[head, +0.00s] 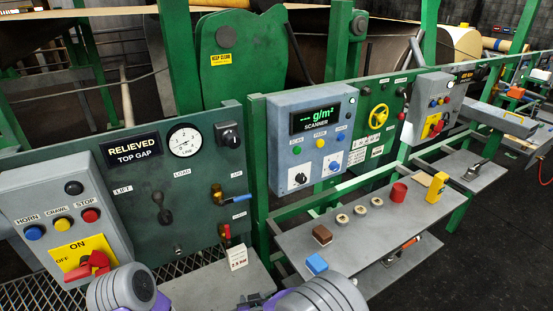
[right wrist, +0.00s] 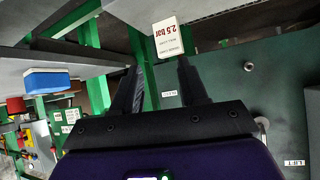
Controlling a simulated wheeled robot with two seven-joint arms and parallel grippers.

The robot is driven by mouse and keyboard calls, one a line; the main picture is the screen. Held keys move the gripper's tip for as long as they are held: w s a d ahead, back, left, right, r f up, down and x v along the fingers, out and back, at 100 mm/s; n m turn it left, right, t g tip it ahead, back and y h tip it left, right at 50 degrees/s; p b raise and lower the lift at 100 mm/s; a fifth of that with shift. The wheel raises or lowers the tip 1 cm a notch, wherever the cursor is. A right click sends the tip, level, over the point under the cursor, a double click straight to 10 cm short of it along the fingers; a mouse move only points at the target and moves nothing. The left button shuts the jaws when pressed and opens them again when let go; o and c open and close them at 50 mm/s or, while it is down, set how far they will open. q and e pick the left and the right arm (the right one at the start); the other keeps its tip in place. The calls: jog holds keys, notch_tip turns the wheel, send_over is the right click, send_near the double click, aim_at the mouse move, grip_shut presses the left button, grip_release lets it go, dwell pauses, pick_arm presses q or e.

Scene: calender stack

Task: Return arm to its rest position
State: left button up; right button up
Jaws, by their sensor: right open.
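My right gripper (right wrist: 160,68) shows in the right wrist view with its two dark fingers apart and nothing between them. A white card reading 2.5 bar (right wrist: 168,38) stands beyond the fingertips, apart from them as far as I can tell. In the head view the card (head: 237,257) stands on a grey shelf by the green panel, and a dark part of my right gripper (head: 252,300) shows at the bottom edge below it. My grey and purple arm links show along the bottom edge. My left gripper is not in view.
The relieved top gap panel (head: 130,205) with its lever, gauge and red-handled switch stands close in front. A grey bench (head: 335,245) to the right holds a blue-and-white block (head: 316,264), a brown block (head: 322,235), several small rolls and a red cup (head: 399,192).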

jog(key=s+d+f+m+g+h, duration=0.15)
jog(key=s+d+f+g, duration=0.4)
jog(key=d+f, duration=0.55)
jog(key=s+d+f+m+g+y, duration=0.1)
jog(key=s+d+f+m+g, duration=0.1)
jog(key=s, duration=0.5)
jog(key=s+d+f+m+g+y, duration=0.1)
jog(key=s+d+f+g, duration=0.1)
jog(key=s, duration=0.5)
notch_tip(320, 180, down, 2)
jog(key=shift+s+d+f+m+y, duration=0.1)
jog(key=shift+s+d+m+y, duration=0.3)
jog(key=shift+d, duration=0.5)
